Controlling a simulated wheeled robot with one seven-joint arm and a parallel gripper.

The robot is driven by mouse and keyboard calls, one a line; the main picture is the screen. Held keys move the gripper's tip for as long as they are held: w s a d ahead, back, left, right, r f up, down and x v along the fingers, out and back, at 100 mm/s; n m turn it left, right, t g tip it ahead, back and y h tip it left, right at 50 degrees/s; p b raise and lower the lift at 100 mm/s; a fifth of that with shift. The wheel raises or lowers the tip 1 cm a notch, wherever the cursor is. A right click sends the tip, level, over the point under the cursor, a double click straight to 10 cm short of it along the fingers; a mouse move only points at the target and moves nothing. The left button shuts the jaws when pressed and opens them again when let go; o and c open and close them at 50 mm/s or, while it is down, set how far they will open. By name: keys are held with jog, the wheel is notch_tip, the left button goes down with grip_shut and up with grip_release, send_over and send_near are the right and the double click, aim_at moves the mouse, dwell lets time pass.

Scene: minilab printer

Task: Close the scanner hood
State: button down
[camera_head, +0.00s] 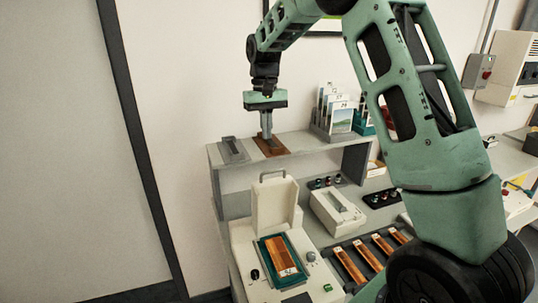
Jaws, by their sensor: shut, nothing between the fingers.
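The scanner (262,285) stands on the bench at the lower middle of the head view, with knobs and a green button on its front. Its cream hood (274,203) stands upright, open, at the back of the scanner, with a grey handle (272,175) on its top edge. An orange film strip (281,254) in a teal holder lies on the scanner bed. My gripper (266,137) is shut and empty, pointing down above the hood and behind it, near the upper shelf. The gap between its tips and the shelf is hard to judge.
The grey shelf (300,145) carries a brown plate (270,146), a grey box (233,150) and a card rack (340,122). A cream device (337,213) sits right of the hood. Several film strips lie in a tray (367,262) at right. My arm covers the right side.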

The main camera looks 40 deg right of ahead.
jog(key=shift+s+a+f+p, duration=0.2)
jog(key=shift+s+f+p, duration=0.35)
jog(key=shift+f, duration=0.65)
jog(key=shift+s+a+f+p, duration=0.2)
jog(key=shift+s+f+p, duration=0.35)
jog(key=shift+f, duration=0.65)
jog(key=shift+s+a+f+p, duration=0.2)
jog(key=shift+s+f+p, duration=0.15)
jog(key=shift+s+f, duration=0.6)
jog(key=shift+w+f, duration=0.25)
jog(key=shift+f, duration=0.1)
